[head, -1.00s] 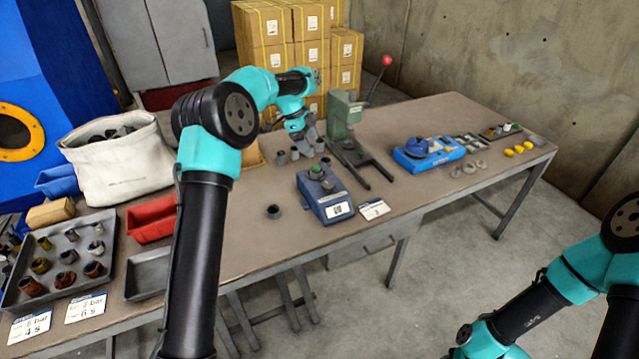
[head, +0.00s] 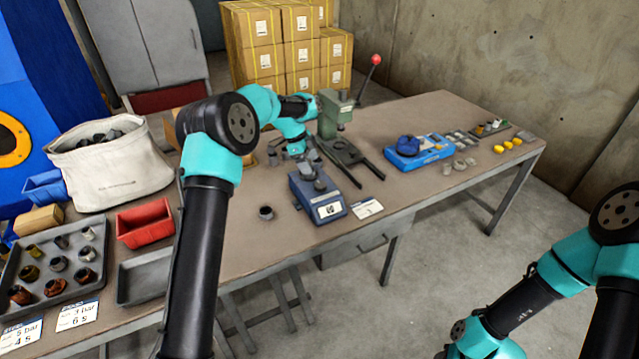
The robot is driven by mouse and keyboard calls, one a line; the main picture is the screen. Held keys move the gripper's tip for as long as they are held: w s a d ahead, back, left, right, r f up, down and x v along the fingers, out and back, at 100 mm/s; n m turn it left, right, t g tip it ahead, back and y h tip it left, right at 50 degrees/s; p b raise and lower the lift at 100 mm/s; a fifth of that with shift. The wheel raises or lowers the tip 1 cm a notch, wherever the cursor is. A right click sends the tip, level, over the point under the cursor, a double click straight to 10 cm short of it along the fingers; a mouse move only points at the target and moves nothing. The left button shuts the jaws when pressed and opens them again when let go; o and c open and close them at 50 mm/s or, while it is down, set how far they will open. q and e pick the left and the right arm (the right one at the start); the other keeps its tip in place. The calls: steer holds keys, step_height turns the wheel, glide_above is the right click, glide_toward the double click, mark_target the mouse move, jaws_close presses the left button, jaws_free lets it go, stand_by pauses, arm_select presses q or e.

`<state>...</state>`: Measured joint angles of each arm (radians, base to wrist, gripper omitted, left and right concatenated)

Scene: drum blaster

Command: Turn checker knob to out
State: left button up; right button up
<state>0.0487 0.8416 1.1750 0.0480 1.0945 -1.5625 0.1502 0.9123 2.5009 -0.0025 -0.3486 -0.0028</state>
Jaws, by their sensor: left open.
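A blue box with a small white display (head: 319,197) stands mid-table; I take it for the checker. The top of this box, where the knob would be, is mostly hidden by my left gripper (head: 313,168), so I cannot tell how the knob is turned. My left gripper is open, its fingers pointing down at the top of the box. I cannot tell whether they touch it. My right arm comes in at the lower right, away from the table, and its gripper is out of view.
A green press (head: 338,130) with a red-balled lever stands close behind the box. A second blue device (head: 425,152) with a round blue top lies to the right. A small dark ring (head: 266,213) and a white card (head: 367,208) lie near the box. Trays and bins fill the left.

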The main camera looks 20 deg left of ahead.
mark_target(320, 184)
arm_select(q)
steer(key=x, duration=0.9)
steer(key=shift+d+f, duration=0.1)
steer(key=shift+f, duration=0.1)
steer(key=shift+c, duration=0.4)
steer(key=c, duration=0.8)
